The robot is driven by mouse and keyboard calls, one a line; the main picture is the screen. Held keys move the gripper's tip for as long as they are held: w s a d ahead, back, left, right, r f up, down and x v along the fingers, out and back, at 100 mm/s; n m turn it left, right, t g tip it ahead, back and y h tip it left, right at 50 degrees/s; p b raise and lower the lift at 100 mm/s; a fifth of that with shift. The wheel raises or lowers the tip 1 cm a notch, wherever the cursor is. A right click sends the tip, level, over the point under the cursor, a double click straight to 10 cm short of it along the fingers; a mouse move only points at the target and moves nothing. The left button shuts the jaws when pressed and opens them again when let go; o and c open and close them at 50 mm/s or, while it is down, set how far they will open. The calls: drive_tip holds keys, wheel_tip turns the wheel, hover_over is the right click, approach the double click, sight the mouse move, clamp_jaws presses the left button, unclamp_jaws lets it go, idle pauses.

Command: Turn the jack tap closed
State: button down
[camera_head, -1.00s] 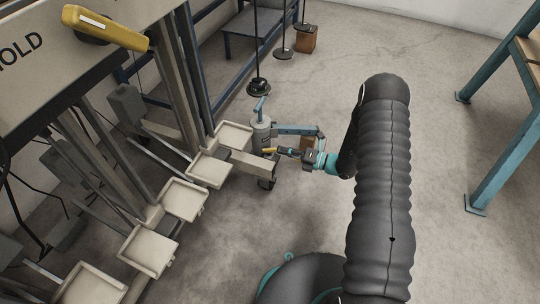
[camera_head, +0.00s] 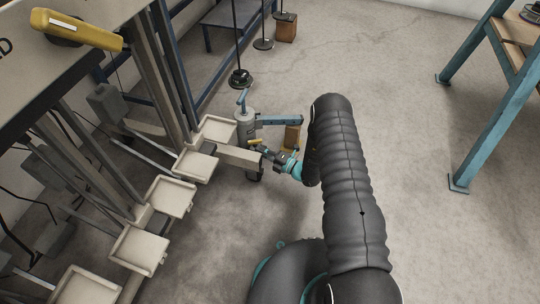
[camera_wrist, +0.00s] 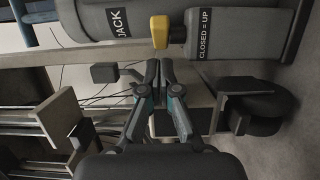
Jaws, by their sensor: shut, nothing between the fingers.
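The jack (camera_head: 246,128) is a grey cylinder with a blue lever arm, standing at the end of the beige frame. In the wrist view the jack body (camera_wrist: 235,45) fills the top, with sideways labels "JACK" and "CLOSED = UP". Its tap (camera_wrist: 160,32) is a small yellow handle between the labels; it shows as a yellow bit in the head view (camera_head: 255,141). My gripper (camera_wrist: 160,66) is shut and empty, its fingertips just below the yellow handle in the wrist picture. I cannot tell whether they touch it. In the head view my gripper (camera_head: 268,153) is beside the jack.
The blue lever arm (camera_head: 280,120) extends over my gripper. Beige trays (camera_head: 170,196) line the frame at left, below a large yellow handle (camera_head: 75,28). A blue-legged table (camera_head: 480,110) stands right; open floor lies between.

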drive_tip(key=shift+x, duration=1.35)
drive_tip(key=shift+w+a+f+b, duration=0.1)
drive_tip(key=shift+w+a+b, duration=0.15)
drive_tip(key=shift+b, duration=0.35)
drive_tip(key=shift+w, duration=0.15)
drive_tip(key=shift+a+b, duration=0.15)
drive_tip(key=shift+b, duration=0.5)
drive_tip(key=shift+w+a+b, duration=0.1)
drive_tip(key=shift+a+b, duration=0.3)
drive_tip(key=shift+b, duration=0.4)
drive_tip(key=shift+d, duration=0.15)
approach(249, 144)
drive_tip(key=v, duration=0.3)
drive_tip(key=shift+s+d+r, duration=0.2)
drive_tip(key=shift+s+d, duration=0.05)
drive_tip(key=shift+s, duration=0.1)
